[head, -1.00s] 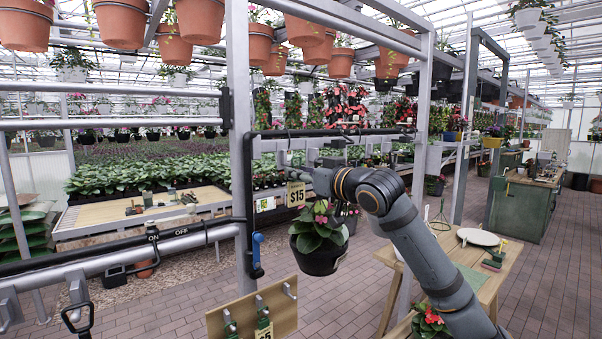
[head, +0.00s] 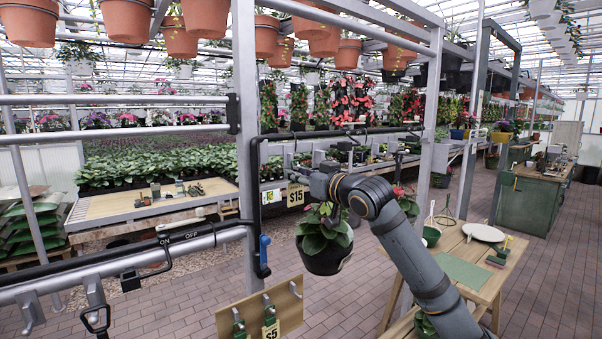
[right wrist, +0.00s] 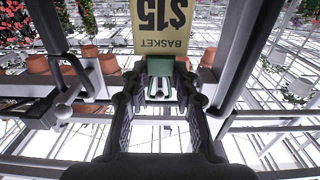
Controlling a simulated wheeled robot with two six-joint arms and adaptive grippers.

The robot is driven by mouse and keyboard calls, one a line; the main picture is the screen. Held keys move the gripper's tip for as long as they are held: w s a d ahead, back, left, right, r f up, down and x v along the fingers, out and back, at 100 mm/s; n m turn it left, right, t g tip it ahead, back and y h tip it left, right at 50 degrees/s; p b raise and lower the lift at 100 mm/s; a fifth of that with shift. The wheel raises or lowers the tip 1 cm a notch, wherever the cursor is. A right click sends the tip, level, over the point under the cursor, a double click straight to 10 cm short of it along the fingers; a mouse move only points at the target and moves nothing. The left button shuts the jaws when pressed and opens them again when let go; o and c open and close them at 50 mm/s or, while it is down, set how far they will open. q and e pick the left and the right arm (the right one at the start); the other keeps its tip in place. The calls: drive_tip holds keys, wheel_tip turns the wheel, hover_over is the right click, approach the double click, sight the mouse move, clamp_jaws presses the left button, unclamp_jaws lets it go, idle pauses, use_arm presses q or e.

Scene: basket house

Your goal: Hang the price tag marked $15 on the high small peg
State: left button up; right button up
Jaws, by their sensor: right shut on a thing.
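The cream price tag marked $15 (head: 296,195) hangs upright at the tip of my right gripper (head: 311,181), near the upright grey post. In the right wrist view the tag (right wrist: 160,20) appears upside down, and my right gripper (right wrist: 160,88) is shut on its green clip (right wrist: 160,66). A small grey peg (head: 289,158) seems to stick out from the rail just above the tag; its exact gap to the tag is unclear. My left gripper is not in view.
A wooden board (head: 290,308) with hooks and a $5 tag (head: 271,330) is below. The grey post (head: 246,120), black pipe (head: 340,130) and blue-handled valve (head: 264,252) are close by.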

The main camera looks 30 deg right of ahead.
drive_tip(key=shift+w, duration=0.2)
drive_tip(key=shift+f, duration=0.1)
drive_tip(key=shift+w, duration=0.1)
idle(0.3)
drive_tip(key=shift+f, duration=0.4)
drive_tip(key=o, duration=0.9)
wheel_tip(320, 180, up, 10)
